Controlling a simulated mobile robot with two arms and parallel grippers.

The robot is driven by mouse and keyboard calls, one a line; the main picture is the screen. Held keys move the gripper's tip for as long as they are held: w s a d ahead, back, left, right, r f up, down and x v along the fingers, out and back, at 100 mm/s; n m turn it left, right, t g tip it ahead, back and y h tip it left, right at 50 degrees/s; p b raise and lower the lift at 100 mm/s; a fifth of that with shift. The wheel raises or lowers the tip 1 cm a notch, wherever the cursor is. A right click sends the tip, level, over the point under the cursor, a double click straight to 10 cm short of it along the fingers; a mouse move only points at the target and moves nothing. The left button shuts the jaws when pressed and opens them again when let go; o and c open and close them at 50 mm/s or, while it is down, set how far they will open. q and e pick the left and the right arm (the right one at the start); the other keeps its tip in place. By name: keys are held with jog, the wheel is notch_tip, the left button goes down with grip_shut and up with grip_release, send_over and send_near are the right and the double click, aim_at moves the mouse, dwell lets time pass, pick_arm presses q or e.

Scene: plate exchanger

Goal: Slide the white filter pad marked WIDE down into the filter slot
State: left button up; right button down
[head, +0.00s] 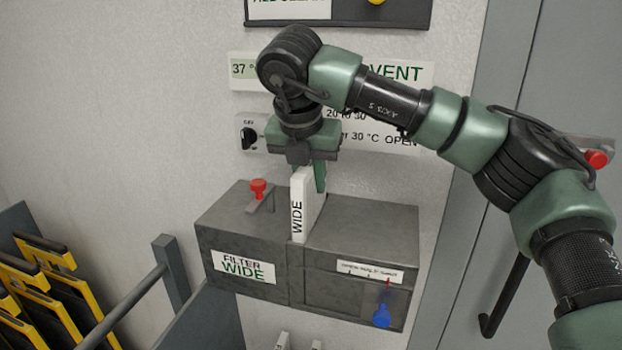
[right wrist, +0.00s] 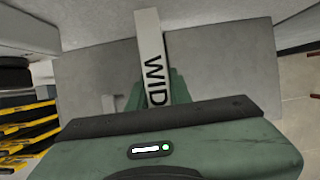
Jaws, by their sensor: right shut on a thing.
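The white filter pad marked WIDE (head: 299,210) stands upright at the middle of the grey filter box (head: 350,235). Its lower end is at the box's top, in line with the vertical seam, and seems to reach into the slot. The slot itself is hidden by the pad. My right gripper (head: 312,172) is shut on the pad's upper part, above the box. In the right wrist view the pad (right wrist: 151,58) extends from between the fingers over the box top. The box front has a label reading FILTER WIDE (head: 243,266). My left gripper is not in view.
A red knob (head: 258,187) on a small bracket stands on the box top, left of the pad. Yellow-edged racks (head: 40,290) and a grey rail (head: 125,308) are at lower left. A wall switch (head: 249,137) is behind.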

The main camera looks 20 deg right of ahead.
aim_at(311, 212)
jog(key=shift+f+b, duration=2.1)
jog(key=shift+f, duration=0.25)
jog(key=shift+s+a+f+b, duration=0.1)
jog(key=shift+s+f+b, duration=0.1)
jog(key=shift+f+b, duration=0.25)
jog(key=shift+s+a+f+b, duration=0.1)
jog(key=shift+s+f+b, duration=0.05)
jog(key=shift+f+b, duration=0.25)
jog(key=c, duration=1.2)
grip_release()
jog(key=shift+f, duration=0.1)
jog(key=shift+w+a, duration=0.1)
jog(key=shift+r+p, duration=0.55)
jog(key=shift+r, duration=0.15)
notch_tip(311, 212, up, 8)
jog(key=p, duration=0.4)
jog(key=shift+w+d, duration=0.2)
jog(key=shift+d, duration=0.1)
